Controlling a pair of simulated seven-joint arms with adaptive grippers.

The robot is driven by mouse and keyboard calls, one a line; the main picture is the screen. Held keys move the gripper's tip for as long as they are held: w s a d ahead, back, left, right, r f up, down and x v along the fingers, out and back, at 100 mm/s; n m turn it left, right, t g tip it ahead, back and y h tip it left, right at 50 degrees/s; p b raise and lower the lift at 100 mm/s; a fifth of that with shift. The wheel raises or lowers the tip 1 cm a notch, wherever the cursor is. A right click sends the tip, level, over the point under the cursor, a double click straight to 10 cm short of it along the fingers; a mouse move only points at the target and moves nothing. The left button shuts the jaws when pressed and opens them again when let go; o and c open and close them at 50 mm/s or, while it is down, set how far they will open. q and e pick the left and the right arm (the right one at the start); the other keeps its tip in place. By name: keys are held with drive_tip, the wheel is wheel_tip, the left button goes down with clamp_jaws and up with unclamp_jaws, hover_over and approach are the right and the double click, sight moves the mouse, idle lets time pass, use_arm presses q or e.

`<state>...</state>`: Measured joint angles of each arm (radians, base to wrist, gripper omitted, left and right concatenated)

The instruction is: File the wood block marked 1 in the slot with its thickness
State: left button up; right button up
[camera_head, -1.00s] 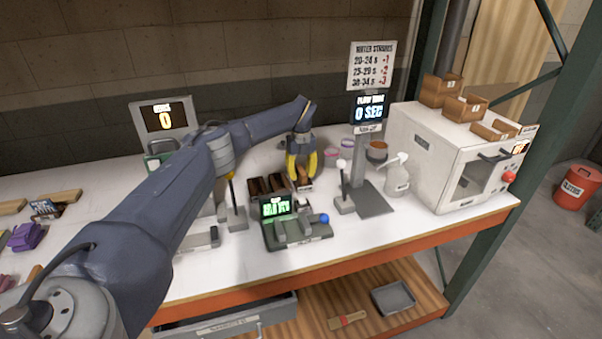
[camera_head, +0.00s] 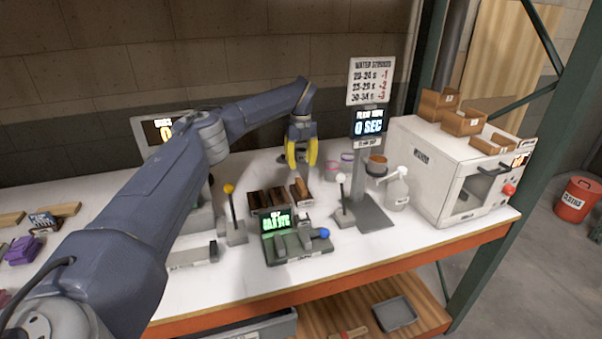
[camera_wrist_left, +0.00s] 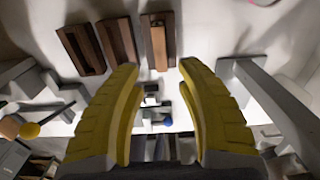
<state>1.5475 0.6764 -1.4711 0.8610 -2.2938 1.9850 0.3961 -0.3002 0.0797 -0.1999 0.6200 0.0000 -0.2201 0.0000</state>
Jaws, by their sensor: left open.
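A dark wooden rack in three separate troughs (camera_head: 257,200) stands behind the green-display device on the table. A lighter wood block (camera_head: 301,187) sits in the rightmost trough; it also shows in the left wrist view (camera_wrist_left: 158,45). I cannot read a number on it. The other two troughs look dark, with brown strips inside in the wrist view. My left gripper (camera_head: 301,160) is open and empty, its yellow fingers pointing down above the rightmost trough and apart from the block. It also shows in the left wrist view (camera_wrist_left: 158,70). My right gripper is not in view.
The device with a green display (camera_head: 278,224) and blue knob stands in front of the rack. A yellow-knobbed lever (camera_head: 231,205) is left, a white-knobbed lever (camera_head: 341,190) right.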

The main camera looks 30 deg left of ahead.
use_arm(q)
drive_tip(key=shift+r, duration=1)
